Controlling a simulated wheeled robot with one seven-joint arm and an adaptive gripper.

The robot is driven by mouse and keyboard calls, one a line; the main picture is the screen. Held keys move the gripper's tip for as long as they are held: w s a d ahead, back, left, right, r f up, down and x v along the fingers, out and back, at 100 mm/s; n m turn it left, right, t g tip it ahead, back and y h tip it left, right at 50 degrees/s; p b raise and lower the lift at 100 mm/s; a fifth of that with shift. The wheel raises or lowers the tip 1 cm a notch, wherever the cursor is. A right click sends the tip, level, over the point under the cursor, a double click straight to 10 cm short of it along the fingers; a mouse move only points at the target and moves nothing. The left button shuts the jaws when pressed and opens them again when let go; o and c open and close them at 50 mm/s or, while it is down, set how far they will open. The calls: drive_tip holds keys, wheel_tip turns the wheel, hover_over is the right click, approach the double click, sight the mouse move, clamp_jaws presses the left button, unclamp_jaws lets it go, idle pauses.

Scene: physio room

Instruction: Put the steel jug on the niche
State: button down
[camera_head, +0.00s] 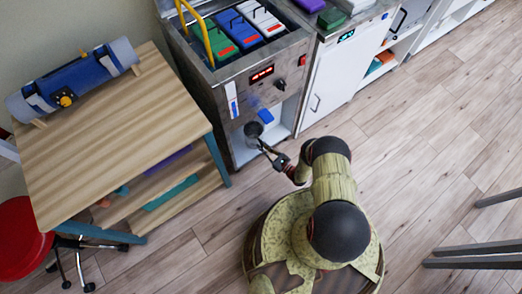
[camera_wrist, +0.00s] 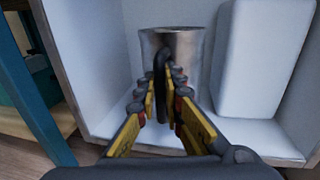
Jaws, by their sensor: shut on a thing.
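The steel jug (camera_wrist: 196,60) is a grey metal cylinder with a dark upright handle facing me. My gripper (camera_wrist: 162,88) is shut on that handle in the wrist view. The jug is inside the white-walled niche (camera_wrist: 92,50), towards its middle. I cannot tell whether its base rests on the niche floor or hangs just above it. In the head view the jug (camera_head: 253,130) shows as a small dark round shape at the niche opening, low in the steel cabinet, with my gripper (camera_head: 272,153) reaching it from the lower right.
A white rounded block (camera_wrist: 262,60) stands in the niche close to the jug's right. A wooden table (camera_head: 110,130) with teal legs stands left of the cabinet. A red stool (camera_head: 22,240) is at far left. The floor (camera_head: 430,150) at right is mostly clear.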

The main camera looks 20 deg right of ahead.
drive_tip(key=shift+w+a+f, duration=0.2)
drive_tip(key=shift+w+f, duration=0.2)
drive_tip(key=shift+f, duration=0.05)
drive_tip(key=shift+w+f+b, duration=0.1)
drive_tip(key=shift+f+b, duration=0.95)
drive_tip(key=shift+f, duration=0.6)
drive_tip(key=c, duration=1.9)
unclamp_jaws()
drive_tip(key=shift+p+v, duration=0.7)
drive_tip(key=shift+v, duration=5.35)
